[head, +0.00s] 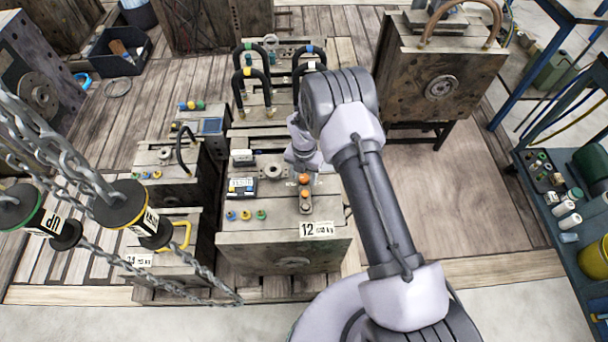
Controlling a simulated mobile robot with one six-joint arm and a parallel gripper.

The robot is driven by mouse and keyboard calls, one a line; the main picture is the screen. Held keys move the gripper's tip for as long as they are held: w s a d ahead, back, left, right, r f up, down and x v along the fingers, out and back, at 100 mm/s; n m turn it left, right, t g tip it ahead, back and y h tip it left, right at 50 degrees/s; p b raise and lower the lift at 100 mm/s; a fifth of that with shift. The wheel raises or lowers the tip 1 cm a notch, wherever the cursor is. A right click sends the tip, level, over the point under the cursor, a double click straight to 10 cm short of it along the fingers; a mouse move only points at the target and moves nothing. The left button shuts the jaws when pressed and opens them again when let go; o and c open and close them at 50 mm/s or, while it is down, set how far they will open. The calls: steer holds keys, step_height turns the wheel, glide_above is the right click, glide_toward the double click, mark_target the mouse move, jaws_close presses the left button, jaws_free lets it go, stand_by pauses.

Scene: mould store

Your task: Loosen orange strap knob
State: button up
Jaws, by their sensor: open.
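Two small orange knobs stand one behind the other on the right part of the mould block (262,225) labelled 12. The rear orange knob (304,178) is close to the end of my arm, and the front orange knob (305,193) is just nearer to the camera. A small metal strap piece (305,208) shows below the front knob. My gripper (302,167) is open, just behind the rear knob in the picture. Its fingers are small and partly hidden by my wrist, so I cannot tell whether they touch the knob.
Lifting handles (252,85) stand behind. Chains with pendants (122,205) hang at left. A large mould (440,75) stands at back right. Floor at right is clear.

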step_height(320, 180, up, 17)
steer(key=p, duration=0.6)
steer(key=shift+r, duration=0.2)
step_height(320, 180, up, 11)
steer(key=m+t, duration=0.1)
steer(key=m, duration=0.5)
glide_above(304, 178)
steer(key=d, duration=0.2)
steer(key=s+d+r+m+t+y, duration=0.1)
steer(key=s+d+r+m, duration=0.1)
steer(key=s+r+m, duration=0.4)
steer(key=s+d+r+m+t, duration=0.1)
steer(key=s+r+m, duration=0.3)
steer(key=r, duration=0.5)
steer(key=s+d+r+m+t, duration=0.1)
steer(key=s+r+m, duration=0.2)
steer(key=s+m, duration=0.6)
steer(key=s+d+r+m+t+y+b, duration=0.1)
steer(key=s+r+m, duration=0.2)
steer(key=s+m, duration=0.6)
steer(key=shift+s+d+m+t, duration=0.2)
steer(key=shift+m+t, duration=0.2)
steer(key=shift+m, duration=0.3)
